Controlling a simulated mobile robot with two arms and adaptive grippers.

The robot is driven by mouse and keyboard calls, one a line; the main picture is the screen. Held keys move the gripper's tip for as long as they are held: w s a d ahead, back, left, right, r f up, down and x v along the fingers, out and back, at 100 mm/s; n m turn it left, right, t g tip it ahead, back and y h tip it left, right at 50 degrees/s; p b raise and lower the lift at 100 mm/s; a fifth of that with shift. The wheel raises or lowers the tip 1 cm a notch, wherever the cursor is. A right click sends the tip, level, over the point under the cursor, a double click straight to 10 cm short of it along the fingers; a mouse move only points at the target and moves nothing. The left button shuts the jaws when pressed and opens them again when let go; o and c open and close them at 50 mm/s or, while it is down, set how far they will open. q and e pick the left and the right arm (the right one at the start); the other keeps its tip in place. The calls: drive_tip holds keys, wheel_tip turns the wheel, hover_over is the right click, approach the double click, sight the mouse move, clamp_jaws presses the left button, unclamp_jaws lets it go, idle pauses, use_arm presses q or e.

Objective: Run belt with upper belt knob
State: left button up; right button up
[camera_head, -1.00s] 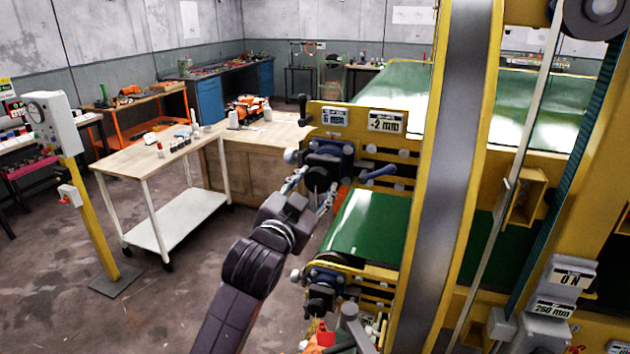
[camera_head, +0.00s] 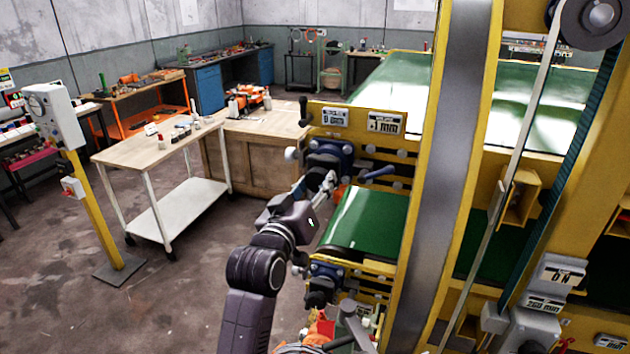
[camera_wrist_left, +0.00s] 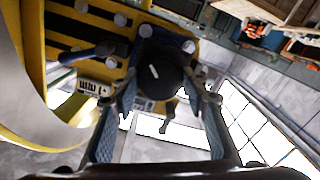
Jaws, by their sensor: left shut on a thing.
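The upper belt knob (camera_wrist_left: 158,76) is round and black with a white mark on its face. It sits on a blue mount (camera_head: 330,152) at the left end of the yellow upper panel (camera_head: 360,112). My left gripper (camera_head: 322,186) is shut on this knob, and its two fingers (camera_wrist_left: 160,88) lie on either side of it in the left wrist view. In the head view the gripper hides most of the knob. A green belt (camera_head: 368,220) runs just below the panel.
The panel carries two small displays, the right one (camera_head: 386,123) reading about -1 mm. A blue lever (camera_head: 378,172) projects beside the knob. A lower knob (camera_head: 318,290) is below.

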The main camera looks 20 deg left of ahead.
use_arm(q)
drive_tip(key=shift+n, duration=0.4)
drive_tip(key=o, duration=1.2)
drive_tip(key=shift+c, duration=0.2)
drive_tip(key=s, duration=1.2)
drive_tip(key=shift+a, duration=0.15)
